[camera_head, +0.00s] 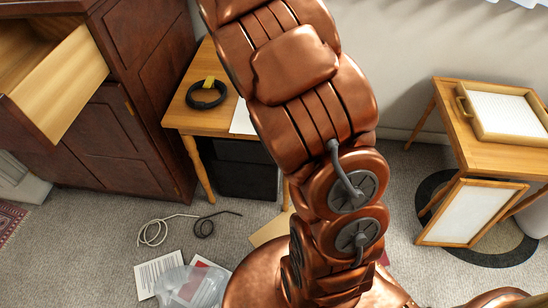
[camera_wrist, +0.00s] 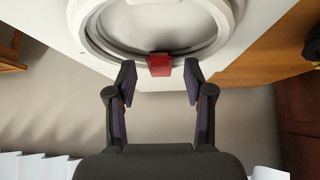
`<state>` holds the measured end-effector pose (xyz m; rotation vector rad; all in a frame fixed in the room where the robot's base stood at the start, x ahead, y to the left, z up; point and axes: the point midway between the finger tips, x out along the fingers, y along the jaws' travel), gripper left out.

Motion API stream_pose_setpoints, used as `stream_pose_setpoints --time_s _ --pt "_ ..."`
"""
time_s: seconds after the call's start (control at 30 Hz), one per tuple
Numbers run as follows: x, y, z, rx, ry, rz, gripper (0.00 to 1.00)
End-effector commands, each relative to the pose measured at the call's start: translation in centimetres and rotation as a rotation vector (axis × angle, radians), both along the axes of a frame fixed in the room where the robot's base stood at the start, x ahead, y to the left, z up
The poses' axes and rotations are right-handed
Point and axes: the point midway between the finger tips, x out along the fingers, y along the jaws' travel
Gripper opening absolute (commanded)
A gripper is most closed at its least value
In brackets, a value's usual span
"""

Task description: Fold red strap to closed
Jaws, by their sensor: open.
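The red strap (camera_wrist: 159,65) shows as a small tab on the near edge of a thick white ring or coil (camera_wrist: 226,20) in the wrist view. Whether the strap lies flat or stands up is unclear. My gripper (camera_wrist: 160,77) is open, with one finger on each side of the strap and a gap to it on both sides. The strap and white ring do not show in the head view, where my arm blocks the middle.
A wooden table (camera_head: 178,112) carries a black ring (camera_head: 206,96) with a yellow strap (camera_head: 209,82). An open drawer (camera_head: 66,85) juts from the dark cabinet at left. A tray (camera_head: 478,127) sits on the right table. Cords, papers and a clear bag (camera_head: 190,287) lie on the carpet.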

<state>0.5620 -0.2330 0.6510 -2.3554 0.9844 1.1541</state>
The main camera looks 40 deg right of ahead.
Motion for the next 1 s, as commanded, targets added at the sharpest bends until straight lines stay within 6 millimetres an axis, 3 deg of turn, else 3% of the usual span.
stream_pose_setpoints --time_s 1.0 --pt "0.49 -0.42 1.45 0.174 0.17 0.0 0.52"
